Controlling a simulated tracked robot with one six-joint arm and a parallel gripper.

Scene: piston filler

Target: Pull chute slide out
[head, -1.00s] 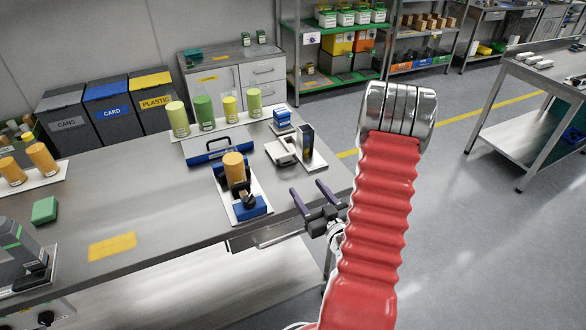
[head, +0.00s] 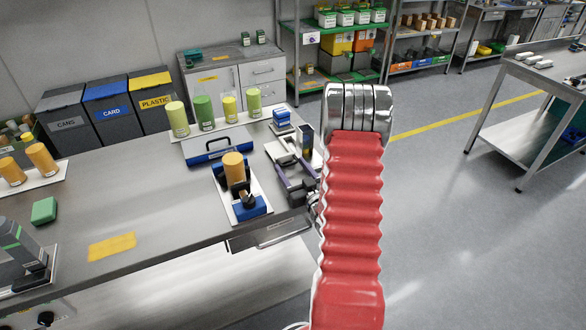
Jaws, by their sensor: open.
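My gripper (head: 293,172) has purple fingers, spread apart and empty. It is over the table's right end, in front of a small pale device (head: 281,151) with a dark upright block (head: 305,140). The fingers overlap this device in the head view, and I cannot tell whether they touch it. To the left stands a blue machine (head: 250,208) with an orange cylinder (head: 233,166) on top and black parts, on a white plate. No part is clearly recognisable as the chute slide. My red arm hides part of the table's right edge.
A blue-and-grey case (head: 216,147) lies behind the machine. Several green and yellow cylinders (head: 204,112) stand in a row at the back. A drawer (head: 270,236) sits under the table's front edge. A yellow pad (head: 112,247) lies front left, with bare tabletop around it.

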